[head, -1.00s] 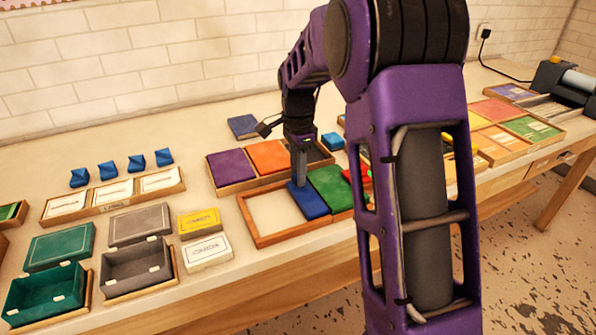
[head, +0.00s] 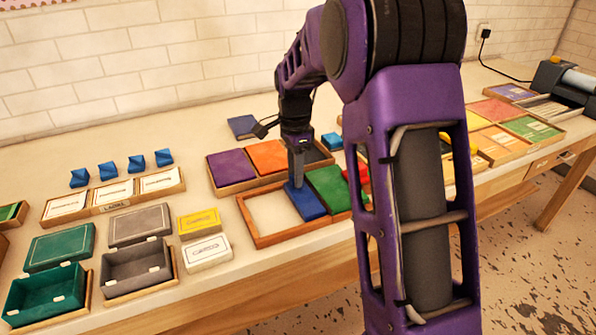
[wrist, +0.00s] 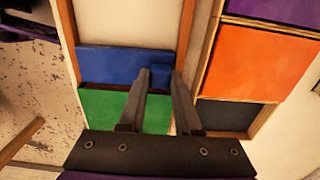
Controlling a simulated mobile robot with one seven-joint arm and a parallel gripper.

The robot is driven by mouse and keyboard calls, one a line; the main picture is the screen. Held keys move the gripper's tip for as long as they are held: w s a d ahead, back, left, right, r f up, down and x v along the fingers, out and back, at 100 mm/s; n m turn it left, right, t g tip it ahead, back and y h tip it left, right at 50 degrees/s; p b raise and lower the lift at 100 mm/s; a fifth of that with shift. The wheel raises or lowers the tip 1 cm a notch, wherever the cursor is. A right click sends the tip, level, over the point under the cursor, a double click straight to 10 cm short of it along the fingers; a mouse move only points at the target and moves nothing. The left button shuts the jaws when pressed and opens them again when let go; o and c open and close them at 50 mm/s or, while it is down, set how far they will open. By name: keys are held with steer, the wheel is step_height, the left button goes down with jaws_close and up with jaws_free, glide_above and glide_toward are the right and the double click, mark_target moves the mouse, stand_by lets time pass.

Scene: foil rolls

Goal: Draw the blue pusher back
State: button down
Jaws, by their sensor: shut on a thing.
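The blue pusher (head: 310,204) is a flat blue block lying in a wooden-framed tray (head: 246,222), beside a green block (head: 328,184). In the wrist view the blue pusher (wrist: 107,64) spans the tray's width and has a small raised blue knob (wrist: 161,78) at its end near the tray wall. My gripper (head: 296,186) points down over the pusher's back end. In the wrist view its two fingers are shut on the knob, one on each side. The fingers hide part of the knob and of the green block.
The tray's left part is bare and pale. Behind it a tray holds a purple block (head: 230,167) and an orange block (head: 268,157). A white card box (head: 207,252) and a yellow box (head: 199,222) stand to the left. Red pieces are partly hidden by my arm.

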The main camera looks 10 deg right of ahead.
steer(key=a, duration=0.3)
steer(key=s+a+p, duration=0.1)
steer(key=a, duration=0.3)
steer(key=s+a, duration=0.1)
steer(key=a, duration=0.2)
steer(key=shift+s+a+p, duration=0.15)
steer(key=shift+a+p, duration=0.05)
steer(key=shift+p, duration=0.1)
steer(key=c, duration=0.6)
jaws_free()
steer(key=shift+a, duration=0.1)
steer(key=shift+r, duration=0.55)
step_height(320, 180, up, 16)
steer(key=p, duration=0.2)
steer(key=shift+r+p, duration=0.2)
steer(key=shift+p, duration=0.2)
